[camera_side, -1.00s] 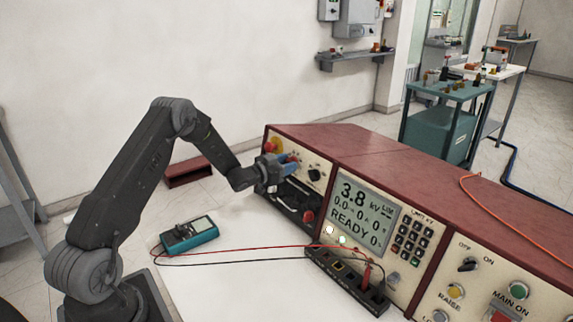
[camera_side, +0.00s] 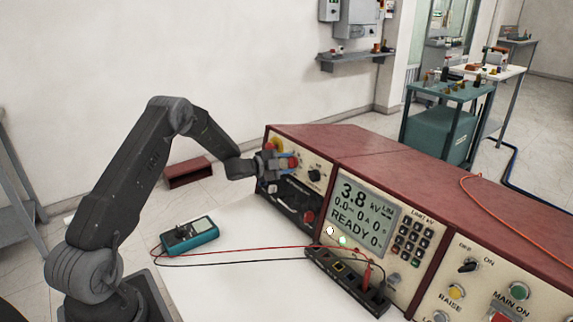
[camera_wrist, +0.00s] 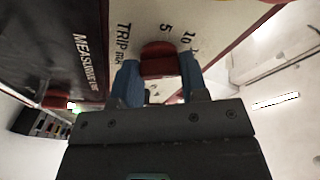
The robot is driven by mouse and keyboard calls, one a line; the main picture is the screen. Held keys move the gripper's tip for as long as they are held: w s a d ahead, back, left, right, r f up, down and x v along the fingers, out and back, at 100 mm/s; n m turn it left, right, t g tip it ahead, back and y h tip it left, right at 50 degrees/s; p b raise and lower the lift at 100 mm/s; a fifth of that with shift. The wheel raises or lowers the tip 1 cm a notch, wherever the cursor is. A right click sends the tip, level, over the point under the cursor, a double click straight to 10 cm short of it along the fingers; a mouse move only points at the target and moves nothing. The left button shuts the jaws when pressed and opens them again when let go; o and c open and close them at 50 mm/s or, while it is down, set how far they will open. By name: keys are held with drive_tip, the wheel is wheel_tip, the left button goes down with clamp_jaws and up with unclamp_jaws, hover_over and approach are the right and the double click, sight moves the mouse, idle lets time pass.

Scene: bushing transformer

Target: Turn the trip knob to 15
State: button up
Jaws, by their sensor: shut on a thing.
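The red trip knob (camera_wrist: 158,62) sits on the cream panel at the left end of the red console. In the wrist view it lies between the two blue fingers of my gripper (camera_wrist: 162,85), which are shut on it from both sides. The panel beside it carries the word TRIP and the marks 5 and 10. The 15 mark and the knob's pointer cannot be made out. In the side view my gripper (camera_side: 284,162) is at the upper left of the panel, with a bit of red showing at its fingertips.
A black knob (camera_side: 314,175) is just right of my gripper. A teal meter (camera_side: 190,236) lies on the white table, with red and black leads running to a black terminal strip (camera_side: 345,282).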

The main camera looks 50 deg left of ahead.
drive_tip(key=shift+m, duration=0.8)
drive_tip(key=o, duration=0.9)
drive_tip(key=v, duration=1.3)
drive_tip(key=shift+s+a+r, duration=0.25)
drive_tip(key=shift+s+r, duration=0.05)
drive_tip(key=shift+s, duration=0.05)
